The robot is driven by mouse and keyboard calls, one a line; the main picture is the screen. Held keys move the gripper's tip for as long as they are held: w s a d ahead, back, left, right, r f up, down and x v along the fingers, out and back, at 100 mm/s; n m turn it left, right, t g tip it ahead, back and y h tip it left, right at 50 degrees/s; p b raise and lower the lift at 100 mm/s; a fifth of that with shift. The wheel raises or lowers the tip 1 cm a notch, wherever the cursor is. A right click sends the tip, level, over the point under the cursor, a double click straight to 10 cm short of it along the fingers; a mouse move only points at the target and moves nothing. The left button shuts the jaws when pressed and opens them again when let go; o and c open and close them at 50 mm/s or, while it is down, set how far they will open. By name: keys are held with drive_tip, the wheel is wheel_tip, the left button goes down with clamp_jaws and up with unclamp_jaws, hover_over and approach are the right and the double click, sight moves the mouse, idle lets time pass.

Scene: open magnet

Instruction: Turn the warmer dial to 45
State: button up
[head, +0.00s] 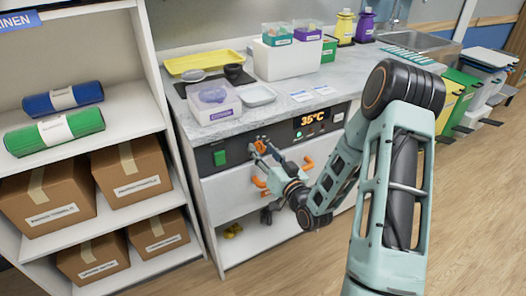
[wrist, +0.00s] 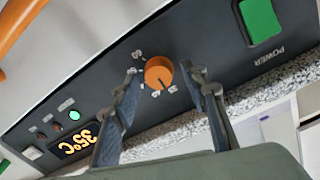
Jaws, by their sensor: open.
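The warmer dial (wrist: 159,72) is a round orange knob on the dark control panel, with small white numbers around it. A dark pointer line on the dial runs toward the lower edge in the wrist view; the numbers there are too small to read surely. My gripper (wrist: 164,76) is open, one finger on each side of the dial, apart from it as far as I can see. In the head view my gripper (head: 266,150) is at the panel and partly covers the dial. The orange display (head: 313,118) reads 35°C and shows upside down in the wrist view (wrist: 75,145).
A green power switch (head: 219,158) sits left of the dial. Orange drawer handles (head: 309,163) stick out below the panel. The counter (head: 270,105) above holds a clear-lidded box (head: 213,102) and a white tray (head: 258,95). Shelves with boxes (head: 131,172) stand at left.

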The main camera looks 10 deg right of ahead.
drive_tip(key=shift+w, duration=0.1)
clamp_jaws()
idle(0.3)
drive_tip(key=shift+m, duration=0.3)
drive_tip(key=m, duration=0.3)
drive_tip(key=shift+m, duration=0.3)
drive_tip(key=m, duration=0.3)
drive_tip(key=shift+d+m+p, duration=0.15)
drive_tip(key=shift+m+p, duration=0.15)
drive_tip(key=m+p, duration=0.1)
drive_tip(key=m, duration=0.3)
drive_tip(key=shift+g, duration=0.3)
drive_tip(key=shift+w+f+m+p, duration=0.1)
drive_tip(key=shift+m+p, duration=0.4)
drive_tip(key=shift+m, duration=1.5)
